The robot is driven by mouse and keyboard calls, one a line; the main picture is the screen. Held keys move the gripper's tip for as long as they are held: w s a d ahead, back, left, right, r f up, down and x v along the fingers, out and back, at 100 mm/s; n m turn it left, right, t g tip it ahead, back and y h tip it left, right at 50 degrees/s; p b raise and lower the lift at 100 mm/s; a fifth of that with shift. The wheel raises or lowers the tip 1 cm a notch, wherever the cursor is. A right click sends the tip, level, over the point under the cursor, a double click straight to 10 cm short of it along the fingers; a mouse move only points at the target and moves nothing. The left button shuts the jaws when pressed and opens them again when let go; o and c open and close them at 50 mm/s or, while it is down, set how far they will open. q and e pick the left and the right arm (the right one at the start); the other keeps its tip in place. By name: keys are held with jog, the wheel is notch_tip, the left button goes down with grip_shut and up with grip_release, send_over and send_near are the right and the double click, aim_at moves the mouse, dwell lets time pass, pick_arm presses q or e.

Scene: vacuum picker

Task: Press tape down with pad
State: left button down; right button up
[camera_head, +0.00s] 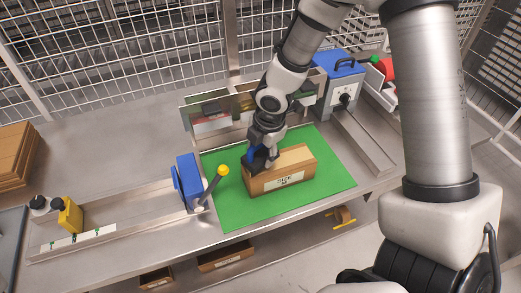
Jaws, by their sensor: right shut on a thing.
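A brown cardboard box (297,161) with a white printed label on its front side lies on the green mat (228,208). My right gripper (257,163) points down at the left end of the box, close to its top or touching it; I cannot tell which. It is shut on a small blue piece (251,154), perhaps the pad, mostly hidden by the fingers. I cannot make out the tape on the box. My left gripper is not in view.
A blue unit (187,182) with a yellow-knobbed lever (222,170) stands left of the mat. A blue box with a black handle (339,77) stands at the back right. A yellow block (70,215) is at the far left. The mat's front is clear.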

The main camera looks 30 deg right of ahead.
jog(key=shift+f, duration=0.3)
jog(key=shift+w+a+f+b, duration=0.2)
jog(key=shift+f+b, duration=0.25)
jog(key=shift+b, duration=0.15)
jog(key=shift+s+d+f+b, duration=0.15)
jog(key=shift+f+b, duration=0.2)
jog(key=shift+f+b, duration=0.35)
jog(key=shift+f, duration=0.05)
